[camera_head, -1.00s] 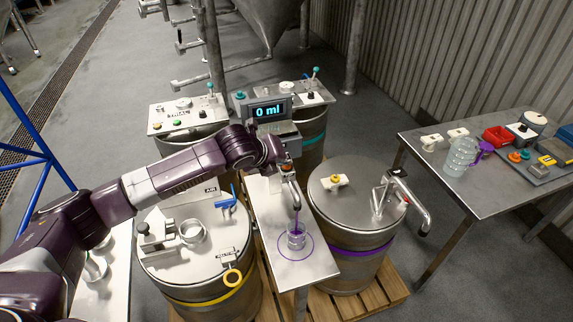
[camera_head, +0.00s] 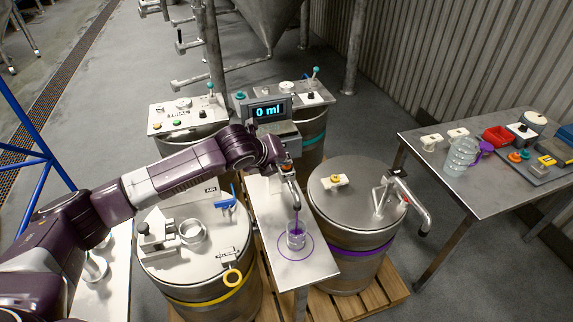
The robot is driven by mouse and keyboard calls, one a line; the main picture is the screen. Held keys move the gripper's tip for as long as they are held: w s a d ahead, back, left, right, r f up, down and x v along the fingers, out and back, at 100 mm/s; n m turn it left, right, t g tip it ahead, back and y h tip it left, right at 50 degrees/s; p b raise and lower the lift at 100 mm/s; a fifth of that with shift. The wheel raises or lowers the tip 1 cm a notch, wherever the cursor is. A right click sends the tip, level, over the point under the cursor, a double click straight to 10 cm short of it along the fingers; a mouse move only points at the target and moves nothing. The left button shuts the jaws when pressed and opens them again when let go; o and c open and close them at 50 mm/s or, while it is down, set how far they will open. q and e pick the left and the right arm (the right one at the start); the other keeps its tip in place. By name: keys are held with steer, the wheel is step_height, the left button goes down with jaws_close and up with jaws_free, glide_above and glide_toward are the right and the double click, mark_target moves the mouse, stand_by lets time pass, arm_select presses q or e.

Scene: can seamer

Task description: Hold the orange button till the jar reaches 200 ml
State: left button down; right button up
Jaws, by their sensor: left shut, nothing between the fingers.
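A clear jar (camera_head: 296,237) stands upright in a purple ring on the narrow metal table (camera_head: 313,264). A curved metal spout (camera_head: 291,184) is above it, and a thin purple stream runs from the spout down into the jar. The display (camera_head: 268,111) reads 0 ml. My left gripper (camera_head: 284,161) is shut and empty at the dispenser head, just above the spout. A small orange spot shows at its tip, where the orange button seems to be; the fingertips largely hide it, so contact is hard to judge. My right gripper is not in view.
Lidded drums stand left (camera_head: 190,262) and right (camera_head: 345,187) of the narrow table; the right one carries a metal tap (camera_head: 411,205). A side table (camera_head: 465,197) at right holds a clear pitcher (camera_head: 459,157) and several small items. Control panels (camera_head: 186,115) stand behind my arm.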

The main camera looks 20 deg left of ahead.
mark_target(284, 167)
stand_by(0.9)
arm_select(q)
steer(key=shift+r+p, duration=0.9)
steer(key=shift+p, duration=0.25)
step_height(284, 167, up, 5)
steer(key=p, duration=0.5)
steer(key=shift+p, duration=0.35)
stand_by(1.4)
